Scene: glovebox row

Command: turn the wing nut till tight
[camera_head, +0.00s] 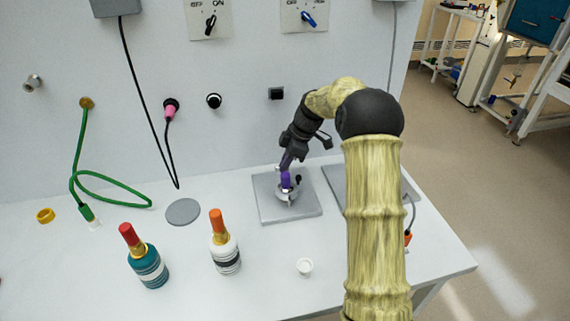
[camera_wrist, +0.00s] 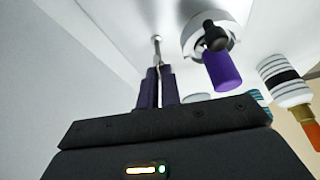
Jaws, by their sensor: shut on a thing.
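My gripper (camera_head: 285,164) reaches down over a square grey plate (camera_head: 266,208) on the bench. It also shows in the wrist view (camera_wrist: 157,72), with its two dark purplish fingers close together around a thin metal piece (camera_wrist: 157,43). This piece looks like the wing nut or its stem, but its wings cannot be made out. Beside it on the plate is a round metal fitting (camera_head: 287,195) with a purple cylinder (camera_wrist: 222,72) and a black knob (camera_wrist: 215,37). The fingers partly hide the fitting in the head view.
A grey disc (camera_head: 183,212) and a green hose (camera_head: 113,190) lie left. A second grey plate (camera_head: 340,184) lies right, partly behind my arm.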

